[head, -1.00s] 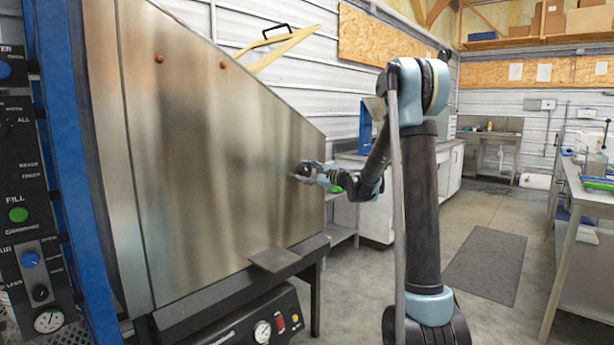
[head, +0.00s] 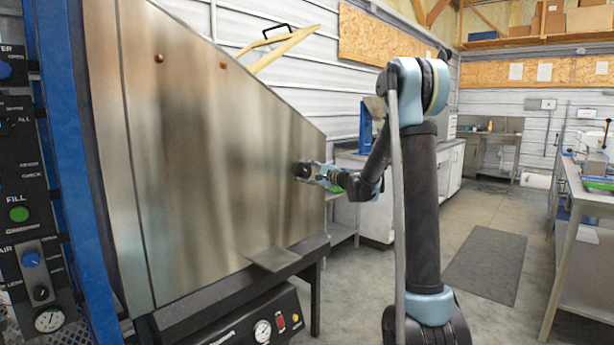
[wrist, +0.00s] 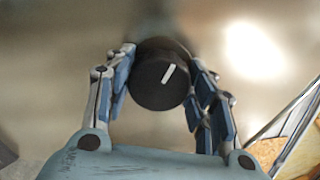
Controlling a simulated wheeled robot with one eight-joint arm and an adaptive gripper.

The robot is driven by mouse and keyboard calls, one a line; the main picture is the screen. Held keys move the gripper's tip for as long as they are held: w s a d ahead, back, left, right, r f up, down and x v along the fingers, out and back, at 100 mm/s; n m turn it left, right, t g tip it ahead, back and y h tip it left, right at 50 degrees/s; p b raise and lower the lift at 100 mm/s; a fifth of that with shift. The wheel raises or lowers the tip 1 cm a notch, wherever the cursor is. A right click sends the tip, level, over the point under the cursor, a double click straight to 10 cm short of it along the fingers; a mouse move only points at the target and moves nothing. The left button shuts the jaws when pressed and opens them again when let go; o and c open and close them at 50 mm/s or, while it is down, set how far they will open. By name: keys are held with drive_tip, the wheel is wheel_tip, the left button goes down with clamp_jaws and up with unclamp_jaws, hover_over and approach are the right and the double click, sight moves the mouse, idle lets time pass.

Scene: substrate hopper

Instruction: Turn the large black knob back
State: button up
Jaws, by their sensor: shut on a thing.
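The large black knob (wrist: 158,80) sits on the stainless steel panel (head: 230,170). It is round, with a white pointer line that leans slightly right of upright in the wrist view. My gripper (wrist: 160,85) is shut on the knob, with blue-grey fingers against its left and right sides. In the head view my gripper (head: 306,172) is at the right part of the panel, and its fingers mostly hide the knob there.
A metal ledge (head: 274,259) juts out below the panel. A workbench (head: 590,200) stands at the right. The floor around the dark mat (head: 486,265) is clear.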

drive_tip(key=shift+s+f, duration=0.1)
drive_tip(key=shift+s, duration=0.05)
drive_tip(key=o, duration=1.1)
drive_tip(key=shift+c, duration=0.2)
drive_tip(key=v, duration=1.1)
drive_tip(key=shift+s+d, duration=0.25)
drive_tip(key=shift+d, duration=0.1)
